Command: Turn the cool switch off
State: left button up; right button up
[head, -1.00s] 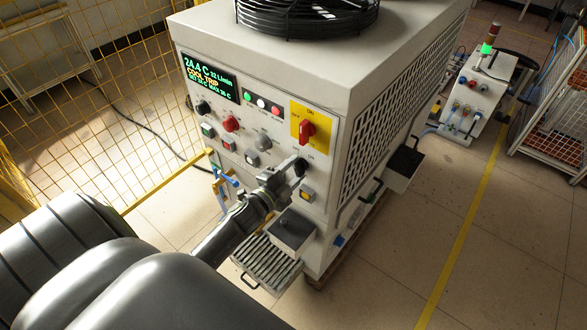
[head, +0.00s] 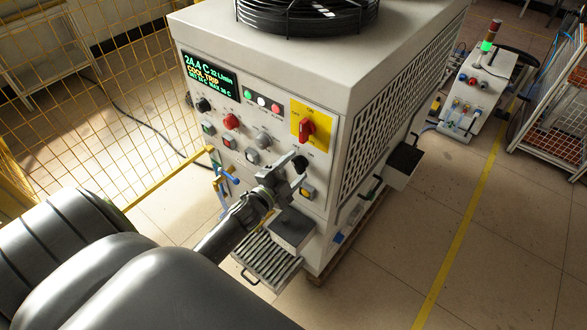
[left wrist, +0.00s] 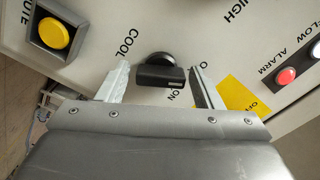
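The cool switch is a black rotary knob (head: 300,164) low on the right of the chiller's front panel. In the left wrist view the knob (left wrist: 160,76) sits by the letters COOL, with ON below it and a partly hidden O label to its right. Its grip bar lies roughly across the picture. My left gripper (head: 283,169) is just in front of the panel. In the left wrist view its fingers (left wrist: 159,72) are spread, one on each side of the knob, with gaps between. My right gripper is not in view.
A red rotary switch on a yellow plate (head: 308,128) is above the knob. A yellow button (head: 307,192) is below it. A grey box (head: 292,229) and a slatted tray (head: 266,262) stick out beneath. The display (head: 209,77) reads COOL TRIP.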

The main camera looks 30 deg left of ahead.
pick_arm(q)
jog(key=shift+o, duration=0.7)
jog(key=s+a+b, duration=0.1)
jog(key=s+b, duration=0.3)
jog(key=s, duration=1.3)
jog(key=shift+s+a, duration=0.15)
jog(key=shift+s, duration=0.05)
jog(key=s+a+f+n+g+y, duration=0.1)
jog(key=s+f+n+g, duration=0.2)
jog(key=f, duration=0.7)
jog(key=s+a+f+n+g+y, duration=0.1)
jog(key=s+a+f+n+g, duration=0.15)
jog(key=f, duration=0.65)
jog(key=s+a+f+n+g+y, duration=0.1)
jog(key=s+f+n+g, duration=0.15)
jog(key=f, duration=0.75)
jog(key=s+d+f+n+g, duration=0.2)
jog(key=s+d+f+g, duration=0.2)
jog(key=s+f, duration=0.4)
jog(key=s+d+f+n+g, duration=0.3)
jog(key=s+f, duration=0.5)
jog(key=s, duration=0.3)
jog(key=shift+s+d+f+g+h, duration=0.35)
jog(key=shift+d+g, duration=0.3)
jog(key=shift+g, duration=0.25)
